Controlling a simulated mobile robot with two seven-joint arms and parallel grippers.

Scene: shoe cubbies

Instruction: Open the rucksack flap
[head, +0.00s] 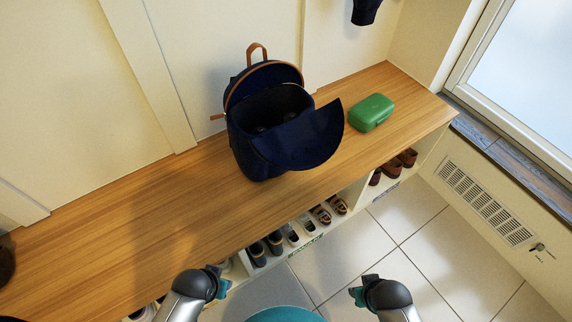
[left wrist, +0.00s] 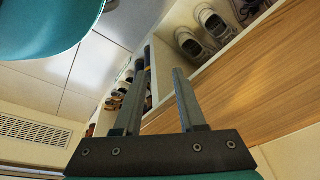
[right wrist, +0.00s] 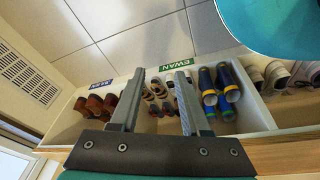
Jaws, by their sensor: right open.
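The dark blue rucksack (head: 255,165) stands upright on the wooden bench in the head view, with a tan handle and trim. Its flap (head: 303,138) is folded out to the front right, away from the opening. The dark inside shows, with some dim round shapes in it. My left gripper (head: 224,283) is low in the head view, in front of the bench and well apart from the rucksack. Its fingers are apart and empty in the left wrist view (left wrist: 162,64). My right gripper (head: 358,287) is to the right, also clear of the rucksack. Its fingers are apart and empty in the right wrist view (right wrist: 159,70).
A green box (head: 371,112) sits on the bench (head: 120,240) right of the rucksack. Cubbies below hold several pairs of shoes; one label (right wrist: 176,65) reads EWAN. The bench left of the rucksack is mostly clear. A window is at the right, above tiled floor.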

